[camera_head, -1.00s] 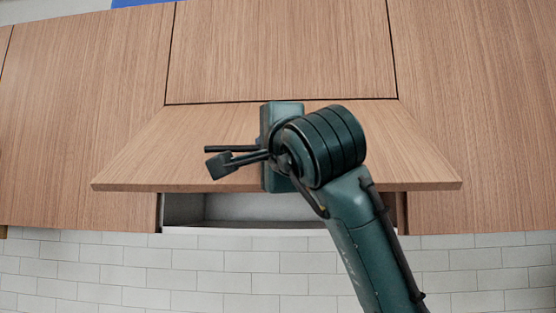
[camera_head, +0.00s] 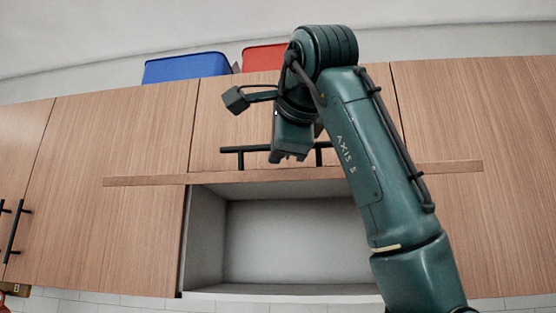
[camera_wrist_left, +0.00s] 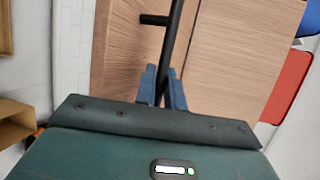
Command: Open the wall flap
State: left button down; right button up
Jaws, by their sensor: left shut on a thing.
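The wooden wall flap (camera_head: 145,181) is swung up, nearly edge-on in the head view, with its thin edge towards me. The grey compartment (camera_head: 290,240) below it is open to view and looks empty. A black bar handle (camera_head: 232,150) stands above the flap's edge. My left gripper (camera_head: 290,158) is at the handle, its fingers hidden behind the wrist in the head view. In the left wrist view, the blue fingertips (camera_wrist_left: 163,88) are shut around the black handle (camera_wrist_left: 173,40), with the flap's wood face (camera_wrist_left: 235,50) beyond. My right gripper is out of view.
Closed wooden cabinet doors (camera_head: 110,190) flank the compartment, with black handles (camera_head: 15,230) at far left. A blue bin (camera_head: 185,67) and a red bin (camera_head: 263,58) stand on top of the cabinets. White tiles (camera_head: 130,304) lie below.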

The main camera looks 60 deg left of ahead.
pick_arm(q)
jog(key=shift+r, duration=0.25)
jog(key=c, duration=1.8)
grip_release()
jog(key=shift+d, duration=0.1)
jog(key=b+v, duration=0.2)
jog(key=v, duration=1.1)
jog(key=shift+r, duration=0.1)
